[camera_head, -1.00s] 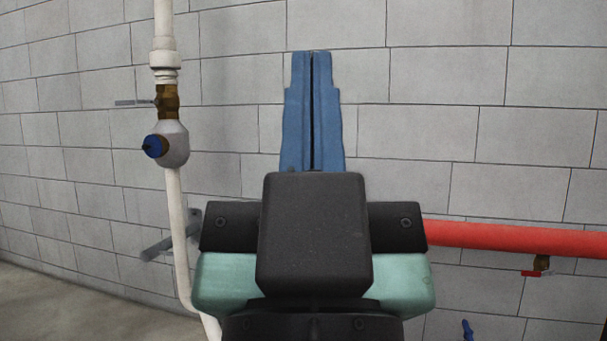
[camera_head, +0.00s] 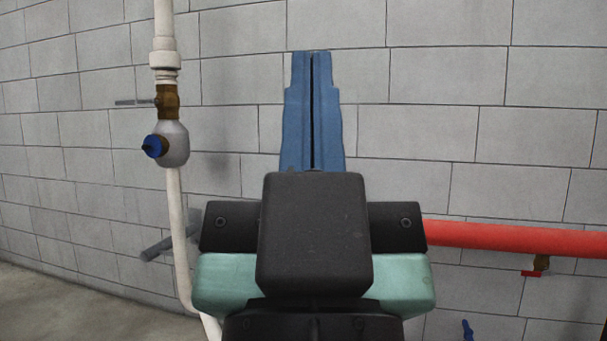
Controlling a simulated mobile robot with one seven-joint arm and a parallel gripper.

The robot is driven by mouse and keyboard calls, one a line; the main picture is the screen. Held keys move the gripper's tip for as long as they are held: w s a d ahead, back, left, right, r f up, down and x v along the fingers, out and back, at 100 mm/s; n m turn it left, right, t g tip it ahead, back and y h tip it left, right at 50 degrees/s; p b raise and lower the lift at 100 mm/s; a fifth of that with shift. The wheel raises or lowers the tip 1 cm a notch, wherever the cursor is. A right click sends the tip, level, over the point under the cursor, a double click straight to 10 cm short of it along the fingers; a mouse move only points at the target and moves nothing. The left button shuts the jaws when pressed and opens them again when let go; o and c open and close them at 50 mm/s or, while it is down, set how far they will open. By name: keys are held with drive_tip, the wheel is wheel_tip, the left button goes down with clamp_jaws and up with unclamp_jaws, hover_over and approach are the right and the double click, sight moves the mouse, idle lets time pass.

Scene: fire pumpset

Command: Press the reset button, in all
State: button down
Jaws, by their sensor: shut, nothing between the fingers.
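My gripper (camera_head: 313,58) is in the middle of the view, seen from behind. Its two blue fingers are together with only a thin dark line between them, and they hold nothing. The fingers point up in the picture, in front of the grey block wall (camera_head: 440,100). No reset button shows in this view. What lies behind my gripper's dark body is hidden.
A white vertical pipe (camera_head: 178,215) with a brass valve (camera_head: 167,101) and a round blue-faced fitting (camera_head: 153,146) stands at the left. Bare floor (camera_head: 60,305) shows lower left.

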wheel_tip(320, 180, up, 25)
drive_tip(key=p, duration=2.5)
drive_tip(key=shift+r, duration=0.2)
